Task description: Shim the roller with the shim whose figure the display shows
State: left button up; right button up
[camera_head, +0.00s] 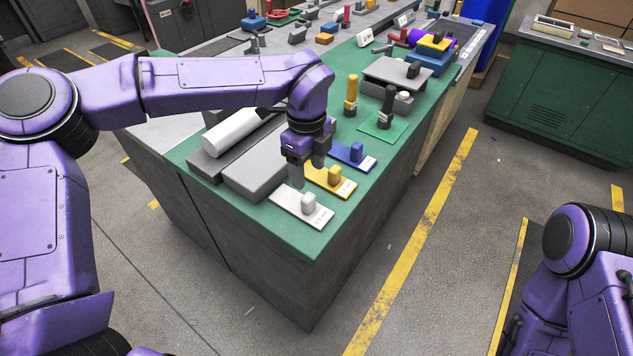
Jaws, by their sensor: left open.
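My left gripper (307,174) is open and empty, pointing down over the far ends of the white and yellow shims. The white shim (287,201), the yellow shim (317,173) and the blue shim (341,151) lie side by side on the green bench top. Each has an upright knob and a pale label; the label figures are too small to read surely. A white roller (228,129) lies on a grey bed behind a grey block (255,160), partly hidden by my left arm. A small white sign (365,38) stands farther back; its figure is unclear. My right gripper is out of view.
The bench's near corner is clear. A green cabinet (560,85) stands apart at right.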

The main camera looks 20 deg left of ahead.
aim_at(309, 196)
pick_arm(q)
jog(key=shift+w+a+f, duration=0.1)
jog(key=shift+f, duration=0.2)
jog(key=f+p, duration=0.1)
jog(key=f, duration=0.1)
jog(key=s+f, duration=0.1)
jog(key=f, duration=0.1)
jog(key=shift+s+f+p, duration=0.1)
jog(key=shift+f+p, duration=0.2)
jog(key=shift+p, duration=0.05)
jog(key=f, duration=0.3)
jog(key=f+p, duration=0.1)
jog(key=shift+w+f, duration=0.2)
jog(key=shift+w, duration=0.15)
jog(key=shift+s+f, duration=0.1)
jog(key=shift+f, duration=0.2)
jog(key=shift+c, duration=0.3)
